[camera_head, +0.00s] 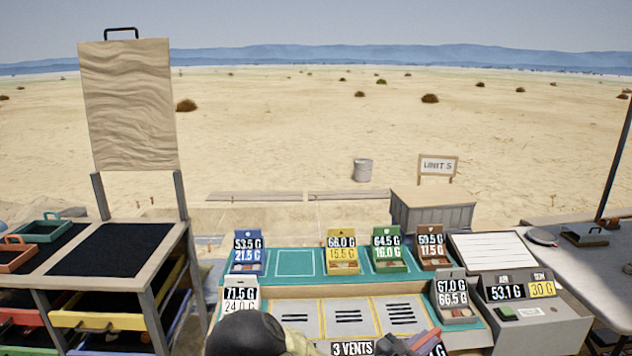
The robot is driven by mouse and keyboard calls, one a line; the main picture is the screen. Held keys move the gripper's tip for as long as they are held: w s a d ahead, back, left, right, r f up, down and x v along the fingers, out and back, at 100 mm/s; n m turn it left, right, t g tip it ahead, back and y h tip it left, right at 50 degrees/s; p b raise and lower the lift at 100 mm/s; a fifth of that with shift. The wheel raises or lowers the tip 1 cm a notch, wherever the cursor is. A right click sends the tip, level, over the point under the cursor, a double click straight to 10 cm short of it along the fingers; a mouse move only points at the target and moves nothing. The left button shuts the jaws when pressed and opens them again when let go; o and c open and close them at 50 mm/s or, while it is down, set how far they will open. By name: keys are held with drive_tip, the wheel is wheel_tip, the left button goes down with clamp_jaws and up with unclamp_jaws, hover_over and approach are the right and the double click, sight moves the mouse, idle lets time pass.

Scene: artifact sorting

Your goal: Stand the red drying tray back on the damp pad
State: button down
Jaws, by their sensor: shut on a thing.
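My gripper (393,346) is at the bottom edge, right of centre, partly cut off by the frame. It is shut on a tilted tray with reddish parts, which I take as the red drying tray (424,339); its number label is only partly visible. They are in front of the vent panels. A teal pad (295,262) lies at the back of the bench, with an empty white-outlined slot between the blue tray (247,254) and the yellow tray (342,253). No label shows whether this is the damp pad.
Green (388,250) and brown trays (431,250) stand on the teal pad's right. White (240,293) and grey trays (453,297) flank the vent panels (348,317). A scale (520,312) stands right, a rack with black-topped shelves (108,249) left. My dark arm covers the front left.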

drive_tip(key=a+f+n+t+y+p, duration=0.5)
drive_tip(key=a+f+n+t+y, duration=0.2)
drive_tip(key=f+y, duration=0.7)
drive_tip(key=shift+w+a+n+y, duration=0.25)
drive_tip(key=shift+a+n, duration=0.85)
drive_tip(key=shift+n, duration=0.8)
drive_tip(key=s+f, duration=0.4)
drive_tip(key=f, duration=0.1)
drive_tip(key=shift+s+f, duration=0.15)
drive_tip(key=shift+s, duration=0.1)
